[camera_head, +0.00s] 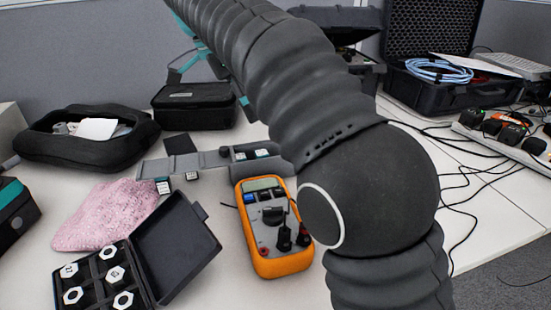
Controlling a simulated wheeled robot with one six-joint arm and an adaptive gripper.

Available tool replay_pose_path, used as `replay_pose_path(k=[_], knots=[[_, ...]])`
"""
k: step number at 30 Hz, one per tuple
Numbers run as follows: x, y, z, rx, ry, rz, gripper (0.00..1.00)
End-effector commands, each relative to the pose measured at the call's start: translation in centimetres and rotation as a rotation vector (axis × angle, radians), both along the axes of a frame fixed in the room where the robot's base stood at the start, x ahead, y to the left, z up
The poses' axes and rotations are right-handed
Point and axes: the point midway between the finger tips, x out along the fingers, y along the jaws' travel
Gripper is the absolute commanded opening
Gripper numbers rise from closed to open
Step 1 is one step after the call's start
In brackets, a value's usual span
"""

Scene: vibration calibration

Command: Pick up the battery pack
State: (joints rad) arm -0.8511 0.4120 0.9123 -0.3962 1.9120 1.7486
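I cannot tell for sure which thing is the battery pack. Small dark blocks with pale labels lie at the grey folding case (212,159) in the middle of the table. One labelled block (163,187) is at its left end, and another (192,176) is just right of that. My dark, ribbed arm comes down from the top across the middle and right of the view and leaves at the bottom edge. It hides part of the table behind it. My gripper is out of view, so its state does not show.
An orange meter (279,262) lies left of my arm. An open black box (180,247) of white hex pieces and a pink cloth (107,214) are at left. Behind are a black pouch (85,147) and case (195,105). Cables and a power strip (505,140) are right.

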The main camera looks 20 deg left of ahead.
Motion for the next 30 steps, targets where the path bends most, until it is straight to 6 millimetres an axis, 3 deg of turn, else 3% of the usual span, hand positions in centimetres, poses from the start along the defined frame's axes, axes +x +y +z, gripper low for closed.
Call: replay_pose_path(k=[8,15,25,30], knots=[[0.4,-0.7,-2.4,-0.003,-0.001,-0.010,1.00],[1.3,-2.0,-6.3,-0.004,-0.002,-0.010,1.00],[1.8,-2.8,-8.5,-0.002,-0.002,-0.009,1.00],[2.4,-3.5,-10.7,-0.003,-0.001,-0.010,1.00]])
